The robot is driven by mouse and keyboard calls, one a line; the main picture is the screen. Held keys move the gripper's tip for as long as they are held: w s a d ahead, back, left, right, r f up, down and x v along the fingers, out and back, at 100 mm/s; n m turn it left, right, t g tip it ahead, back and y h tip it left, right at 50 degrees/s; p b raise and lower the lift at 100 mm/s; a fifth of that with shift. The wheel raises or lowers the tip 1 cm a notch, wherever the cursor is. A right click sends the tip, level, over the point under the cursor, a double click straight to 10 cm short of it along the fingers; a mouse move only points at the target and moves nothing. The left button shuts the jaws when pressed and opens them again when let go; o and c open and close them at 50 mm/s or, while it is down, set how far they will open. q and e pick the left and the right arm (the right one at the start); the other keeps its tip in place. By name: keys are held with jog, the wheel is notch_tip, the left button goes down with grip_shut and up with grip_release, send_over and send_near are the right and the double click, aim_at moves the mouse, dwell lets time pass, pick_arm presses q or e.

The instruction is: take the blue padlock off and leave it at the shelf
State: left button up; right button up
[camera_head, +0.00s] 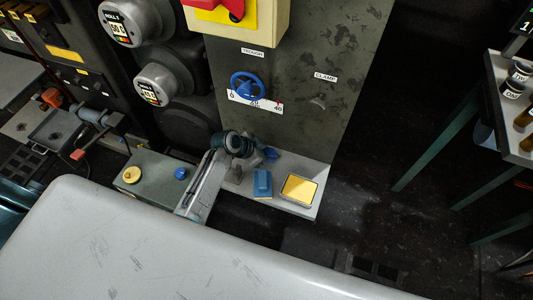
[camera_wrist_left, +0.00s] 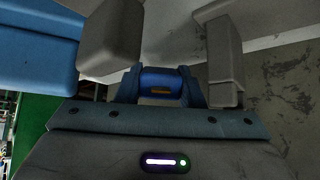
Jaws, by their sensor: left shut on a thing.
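The blue padlock (camera_wrist_left: 160,82), a small blue body with a brass-coloured patch, sits between the fingers of my left gripper (camera_wrist_left: 165,50) in the left wrist view. In the head view my left gripper (camera_head: 256,158) is low over the inner part of the grey shelf (camera_head: 312,207), at the foot of the machine panel, and is shut on the padlock. The padlock is small and mostly hidden there. I cannot tell whether it touches the shelf. My right gripper is in neither view.
A blue block (camera_head: 262,184) and a yellow pad in a tray (camera_head: 299,189) lie on the shelf, close to my left gripper. A blue handwheel (camera_head: 248,86) is on the panel above. A grey-green box with knobs (camera_head: 150,187) stands left of my arm. A pale rounded surface (camera_head: 190,260) fills the front.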

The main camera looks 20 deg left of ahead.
pick_arm(q)
jog(key=shift+s+f, duration=0.1)
jog(key=shift+f, duration=0.1)
jog(key=o, duration=1.5)
jog(key=shift+s+f, duration=0.1)
jog(key=shift+s, duration=0.05)
jog(key=shift+s+a+r+p, duration=0.1)
jog(key=shift+a+r+p, duration=0.1)
jog(key=shift+r+p, duration=0.3)
jog(key=shift+w+p+v, duration=0.25)
jog(key=shift+p+v, duration=0.9)
jog(key=shift+v, duration=0.25)
jog(key=shift+p+v, duration=1.25)
jog(key=shift+v, duration=0.35)
jog(key=shift+a+r, duration=0.1)
jog(key=shift+r, duration=0.1)
